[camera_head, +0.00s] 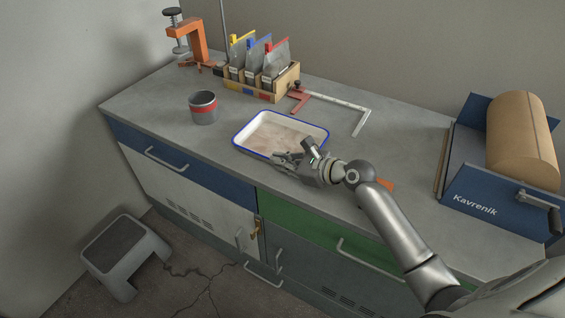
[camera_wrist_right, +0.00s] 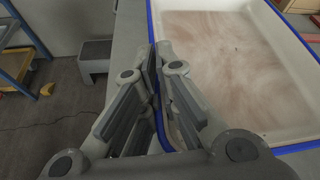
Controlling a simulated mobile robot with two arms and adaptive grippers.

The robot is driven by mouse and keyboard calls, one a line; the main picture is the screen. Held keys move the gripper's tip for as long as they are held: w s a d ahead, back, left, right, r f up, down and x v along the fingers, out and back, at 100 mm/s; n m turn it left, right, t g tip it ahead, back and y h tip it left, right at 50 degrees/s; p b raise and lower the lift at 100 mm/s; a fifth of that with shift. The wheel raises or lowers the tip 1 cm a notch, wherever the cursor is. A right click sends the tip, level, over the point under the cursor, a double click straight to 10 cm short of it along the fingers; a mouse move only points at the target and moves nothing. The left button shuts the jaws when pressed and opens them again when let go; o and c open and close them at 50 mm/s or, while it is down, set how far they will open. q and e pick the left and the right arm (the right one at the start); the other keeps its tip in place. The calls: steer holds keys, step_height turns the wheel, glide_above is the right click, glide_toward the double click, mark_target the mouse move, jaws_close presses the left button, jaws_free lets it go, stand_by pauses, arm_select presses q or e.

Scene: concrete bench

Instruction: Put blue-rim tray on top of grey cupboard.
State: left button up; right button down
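The blue-rim tray (camera_head: 311,126) is a shallow white tray with a thin blue edge and brownish smears inside. It lies flat on the grey bench top. My right gripper (camera_head: 284,157) is at its front edge, near the front right corner. In the right wrist view, the gripper (camera_wrist_right: 162,60) has its fingers close together on either side of the tray's rim (camera_wrist_right: 151,22), pinching it. The fingers hide part of the rim. A grey cupboard front (camera_head: 310,277) shows under the green drawer; I see no separate cupboard. My left gripper is out of view.
A grey cup with a red band (camera_head: 203,108) stands left of the tray. A blue paper-roll holder (camera_head: 480,195) stands at right. A step stool (camera_head: 122,255) is on the floor.

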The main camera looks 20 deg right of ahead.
steer(key=shift+r, duration=0.1)
steer(key=c, duration=2.1)
jaws_free()
steer(key=o, duration=0.5)
steer(key=shift+c, duration=0.2)
steer(key=shift+s+r, duration=0.1)
steer(key=shift+s, duration=0.1)
steer(key=v, duration=1.1)
steer(key=shift+s+d+r, duration=0.1)
steer(key=shift+s+d, duration=0.05)
steer(key=shift+s, duration=0.1)
